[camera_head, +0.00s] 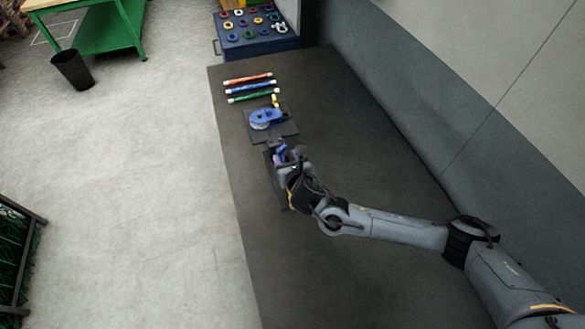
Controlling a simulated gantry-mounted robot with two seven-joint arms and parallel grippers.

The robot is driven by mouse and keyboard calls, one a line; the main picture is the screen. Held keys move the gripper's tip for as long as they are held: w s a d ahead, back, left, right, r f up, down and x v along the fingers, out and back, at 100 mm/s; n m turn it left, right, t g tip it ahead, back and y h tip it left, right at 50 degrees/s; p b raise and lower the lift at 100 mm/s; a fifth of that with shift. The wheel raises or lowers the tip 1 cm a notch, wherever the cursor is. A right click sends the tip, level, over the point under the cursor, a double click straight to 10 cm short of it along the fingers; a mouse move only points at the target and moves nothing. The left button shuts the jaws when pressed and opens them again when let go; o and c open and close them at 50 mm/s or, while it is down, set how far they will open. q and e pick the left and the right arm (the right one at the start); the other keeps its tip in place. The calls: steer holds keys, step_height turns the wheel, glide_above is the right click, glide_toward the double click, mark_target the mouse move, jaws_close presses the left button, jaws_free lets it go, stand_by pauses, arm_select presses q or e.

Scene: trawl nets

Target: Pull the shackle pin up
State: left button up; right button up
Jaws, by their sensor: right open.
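My right gripper (279,147) is over the dark bench, at a small dark fixture (285,196) partly hidden under it. Small blue and purple parts (281,154) show at its fingers. This may be the shackle, but it is too small and covered to tell, and I cannot make out its pin. The gripper is open. I cannot tell whether the fingers touch the parts. My left gripper is not in view.
Beyond the gripper, a blue tool with a pale round part (265,119) lies on a dark plate (286,130), beside a small yellow piece (275,101). Red, blue and green rods (252,88) lie farther back. A blue board of coloured rings (254,42) stands behind. A wall runs along the right.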

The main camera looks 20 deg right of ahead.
steer(key=v, duration=0.8)
steer(key=s+a+f+m+g+y, duration=0.3)
steer(key=s+a+f+m+g, duration=0.15)
steer(key=s+a+m, duration=0.65)
steer(key=s+d+f+m+g, duration=0.1)
steer(key=s+d+m+g, duration=0.1)
steer(key=s+d+m, duration=0.2)
steer(key=s+d+f+m+g+h, duration=0.1)
steer(key=s+d+f+m, duration=0.1)
steer(key=s+d+m, duration=0.3)
steer(key=s+d+f+m+g, duration=0.1)
steer(key=s+d+m, duration=0.3)
steer(key=s+m, duration=0.6)
steer(key=shift+d+f+m+g, duration=0.2)
steer(key=shift+m+g, duration=0.25)
steer(key=shift+m, duration=0.3)
steer(key=shift+d+f+m+g, duration=0.1)
steer(key=shift+d+m+g, duration=0.1)
steer(key=shift+m+g, duration=0.4)
step_height(320, 180, up, 24)
steer(key=p, duration=2.4)
steer(key=shift+w+a+t, duration=0.15)
steer(key=shift+w+t, duration=0.05)
steer(key=shift+t, duration=0.1)
